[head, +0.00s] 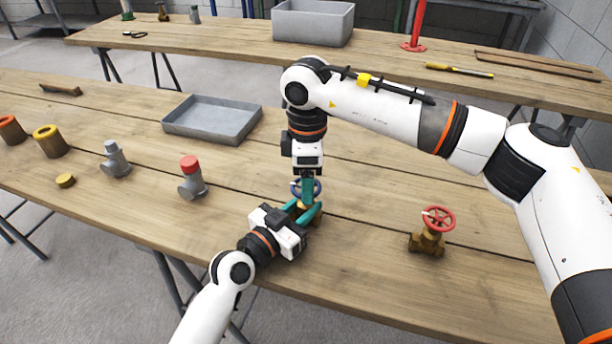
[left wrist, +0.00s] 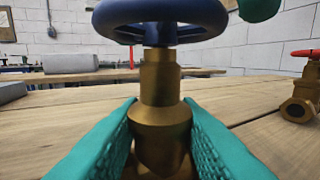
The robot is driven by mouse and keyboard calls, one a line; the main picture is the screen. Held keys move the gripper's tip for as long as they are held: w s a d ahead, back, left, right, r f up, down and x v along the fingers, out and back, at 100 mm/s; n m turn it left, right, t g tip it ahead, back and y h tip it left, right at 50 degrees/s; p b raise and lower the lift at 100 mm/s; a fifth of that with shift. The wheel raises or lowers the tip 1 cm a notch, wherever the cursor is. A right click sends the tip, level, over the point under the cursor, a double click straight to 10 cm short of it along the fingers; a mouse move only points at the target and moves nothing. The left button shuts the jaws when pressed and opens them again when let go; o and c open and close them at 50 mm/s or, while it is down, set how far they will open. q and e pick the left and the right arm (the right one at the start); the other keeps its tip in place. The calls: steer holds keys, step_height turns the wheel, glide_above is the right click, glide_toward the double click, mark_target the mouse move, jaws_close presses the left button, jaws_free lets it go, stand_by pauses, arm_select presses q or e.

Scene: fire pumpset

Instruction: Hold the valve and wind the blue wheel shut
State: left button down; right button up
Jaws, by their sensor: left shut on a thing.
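The brass valve (left wrist: 160,95) stands upright on the table, with the blue wheel (left wrist: 158,14) on top of its stem. My left gripper (head: 308,212) comes in low from the front, its teal fingers shut on either side of the valve's body, as the left wrist view shows. My right gripper (head: 307,190) points down from above at the blue wheel, which also shows in the head view (head: 317,186). A teal fingertip of it appears beside the rim in the left wrist view. Its fingers overlap the wheel, and whether they are closed or touching is hidden.
A brass valve with a red wheel (head: 438,219) stands to the right. A red-capped grey fitting (head: 191,180), another grey fitting (head: 115,160) and a shallow grey tray (head: 212,137) are to the left. Bare table lies between.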

steer(key=shift+o, duration=0.2)
steer(key=shift+s+a, duration=0.1)
steer(key=shift+r, duration=0.4)
step_height(320, 180, up, 11)
steer(key=shift+r, duration=0.1)
arm_select(q)
steer(key=c, duration=1)
jaws_free()
